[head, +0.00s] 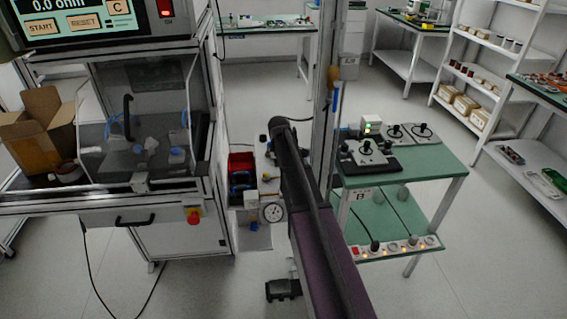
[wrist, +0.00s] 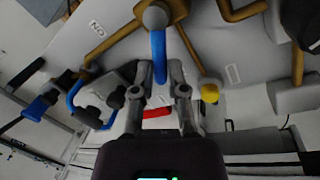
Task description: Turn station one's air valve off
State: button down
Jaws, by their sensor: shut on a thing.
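In the wrist view, my gripper (wrist: 160,88) is shut on a blue valve lever (wrist: 158,55). The lever hangs from a round grey valve body (wrist: 155,16) joined to brass-coloured pipes on a pale panel (wrist: 105,55). A second blue handle (wrist: 76,92) with dark fittings is further left. In the head view, the air panel (head: 254,236) stands between the test cabinet and my arm, with a round gauge (head: 272,212). My gripper cannot be made out there, and my arm hides part of the panel.
A yellow knob (wrist: 210,92) is close right of my fingers, and a red part (wrist: 157,113) shows between them. In the head view, the test cabinet (head: 175,237) is left of the panel and a green trolley (head: 425,168) is right of my arm. The floor in front is mostly open.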

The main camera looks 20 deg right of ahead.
jog(key=shift+s, duration=0.1)
jog(key=c, duration=0.7)
grip_release()
jog(key=shift+w+d+m, duration=0.15)
jog(key=shift+w+m, duration=0.05)
jog(key=shift+m, duration=0.1)
